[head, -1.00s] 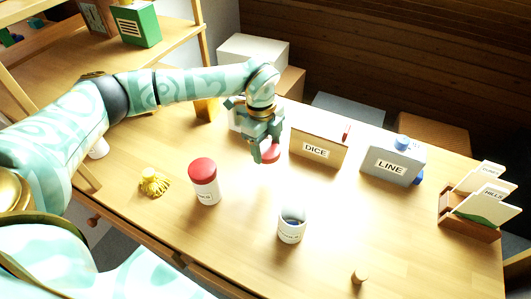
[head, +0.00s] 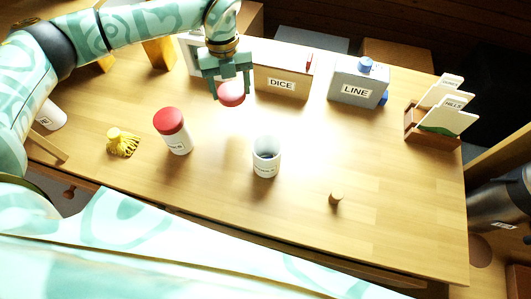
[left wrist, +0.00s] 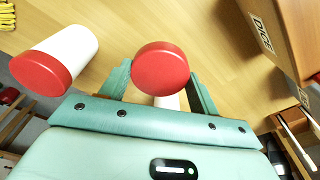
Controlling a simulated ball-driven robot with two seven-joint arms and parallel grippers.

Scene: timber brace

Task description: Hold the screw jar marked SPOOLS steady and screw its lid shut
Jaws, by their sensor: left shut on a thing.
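My left gripper (head: 230,88) is shut on a red lid (head: 232,94) and holds it in front of the DICE box. In the left wrist view the red lid (left wrist: 160,68) sits between the two fingers, with a bit of white showing just below it. An open white jar (head: 266,158) stands upright on the table, dark inside; its label is too small to read. A second white jar (head: 176,140) with a red lid on it stands to its left; its label is also unreadable. My right gripper is not in view.
A DICE box (head: 281,84), a grey LINE box (head: 357,88) and a card rack (head: 432,125) line the back. A yellow tassel (head: 123,144) lies at left, and a small wooden piece (head: 335,198) at the front right. The table between is clear.

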